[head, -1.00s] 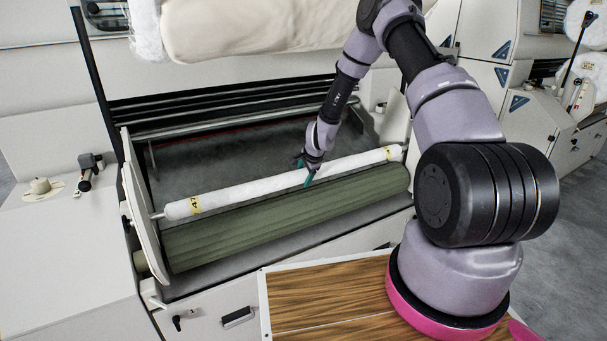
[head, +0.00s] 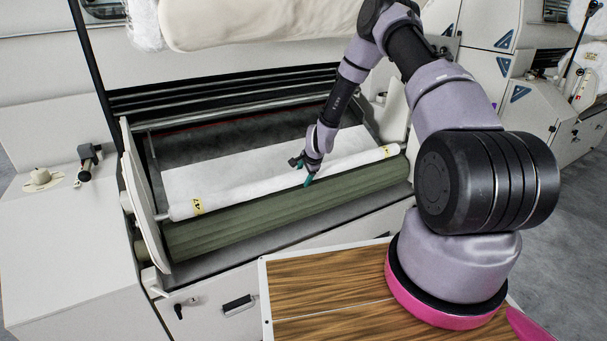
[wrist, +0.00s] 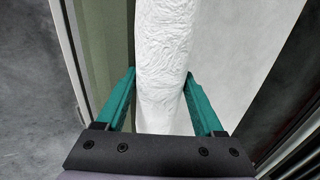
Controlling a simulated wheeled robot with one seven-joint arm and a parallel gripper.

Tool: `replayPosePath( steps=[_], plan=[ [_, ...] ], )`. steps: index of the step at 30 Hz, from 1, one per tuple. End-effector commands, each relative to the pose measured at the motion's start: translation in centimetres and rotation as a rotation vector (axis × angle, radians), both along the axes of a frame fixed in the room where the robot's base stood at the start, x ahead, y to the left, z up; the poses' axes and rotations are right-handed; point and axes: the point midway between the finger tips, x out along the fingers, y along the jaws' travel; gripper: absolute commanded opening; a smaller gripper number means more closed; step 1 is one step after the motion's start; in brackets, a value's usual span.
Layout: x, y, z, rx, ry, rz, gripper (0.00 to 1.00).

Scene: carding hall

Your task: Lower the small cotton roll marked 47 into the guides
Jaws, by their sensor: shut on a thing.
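The small cotton roll (head: 250,195) is a long white cylinder with a yellow label near each end; the left label seems to read 47. It lies lengthwise along the green fluted roller (head: 285,218), seemingly resting on it. Its left rod end is at the cream left side plate (head: 140,205); its right end is near the right side plate (head: 397,110). Whether the rod ends sit in the guides is too small to tell. My gripper (head: 307,183) is shut on the roll right of its middle. The wrist view shows teal fingers (wrist: 160,78) on both sides of the roll (wrist: 163,45).
A white sheet (head: 215,175) spreads behind the roll over the dark bed. A large cream roll (head: 250,22) hangs above. A wood-topped surface (head: 325,300) is in front.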

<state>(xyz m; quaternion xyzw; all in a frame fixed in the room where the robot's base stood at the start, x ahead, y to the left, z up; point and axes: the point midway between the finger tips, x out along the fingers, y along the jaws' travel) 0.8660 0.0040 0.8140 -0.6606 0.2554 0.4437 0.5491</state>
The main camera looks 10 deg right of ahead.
Motion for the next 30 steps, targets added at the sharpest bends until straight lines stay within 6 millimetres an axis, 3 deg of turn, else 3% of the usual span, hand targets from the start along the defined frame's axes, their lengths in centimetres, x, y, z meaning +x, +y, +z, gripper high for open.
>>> replayPosePath(
  steps=[6,7,9,30],
  plan=[
    [0.16,0.01,0.15,0.0,-0.004,0.0,0.0],
    [0.16,0.01,0.15,0.0,-0.004,0.0,0.77],
    [0.15,0.01,0.14,0.0,-0.004,0.0,1.0],
    [-0.06,-0.03,-0.06,0.0,0.001,-0.001,1.0]
  ],
)
